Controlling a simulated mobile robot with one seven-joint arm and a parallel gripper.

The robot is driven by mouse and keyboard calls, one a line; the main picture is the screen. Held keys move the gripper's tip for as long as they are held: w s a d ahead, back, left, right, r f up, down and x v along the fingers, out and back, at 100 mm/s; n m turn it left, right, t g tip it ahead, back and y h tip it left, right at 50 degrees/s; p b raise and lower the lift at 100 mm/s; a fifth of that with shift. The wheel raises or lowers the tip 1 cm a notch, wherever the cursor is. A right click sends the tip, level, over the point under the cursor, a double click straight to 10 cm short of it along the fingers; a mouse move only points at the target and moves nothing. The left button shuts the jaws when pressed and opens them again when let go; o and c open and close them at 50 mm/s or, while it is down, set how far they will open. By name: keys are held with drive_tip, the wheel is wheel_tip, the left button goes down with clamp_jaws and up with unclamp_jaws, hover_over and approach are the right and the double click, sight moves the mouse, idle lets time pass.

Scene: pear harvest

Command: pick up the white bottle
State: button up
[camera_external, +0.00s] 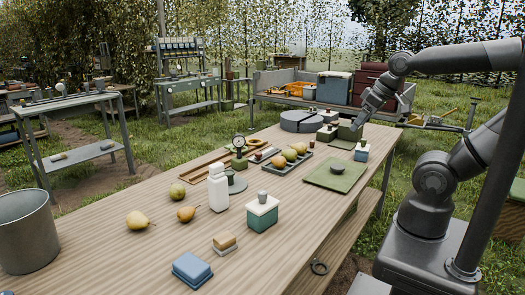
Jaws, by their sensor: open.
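The white bottle (218,188) stands upright on the wooden table (110,225), left of the middle. It has a white cap and stands beside a dark round scale base. My gripper (357,123) is at the far right part of the table, well away from the bottle. It points down and left, above a dark green box near a grey round object. It is open, and its fingers are small in this view.
Pears (138,220) lie left of the bottle. A green box with a white lid (262,213) stands to its right. A dial gauge (238,142) and a tray of fruit (285,163) are behind it. A blue box (192,270) and a metal bucket (26,232) are nearer.

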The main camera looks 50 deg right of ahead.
drive_tip(key=m+g, duration=0.1)
drive_tip(key=m, duration=0.1)
hover_over(217, 165)
drive_tip(key=s, duration=0.4)
wheel_tip(217, 165, down, 8)
drive_tip(key=shift+h, duration=0.3)
drive_tip(key=x, duration=0.4)
drive_tip(key=shift+w+a+f, duration=0.15)
drive_tip(key=shift+a+f, duration=0.05)
drive_tip(key=shift+a, duration=0.15)
drive_tip(key=x, duration=0.6)
drive_tip(key=shift+w+d+r, duration=0.15)
drive_tip(key=shift+w, duration=0.05)
clamp_jaws()
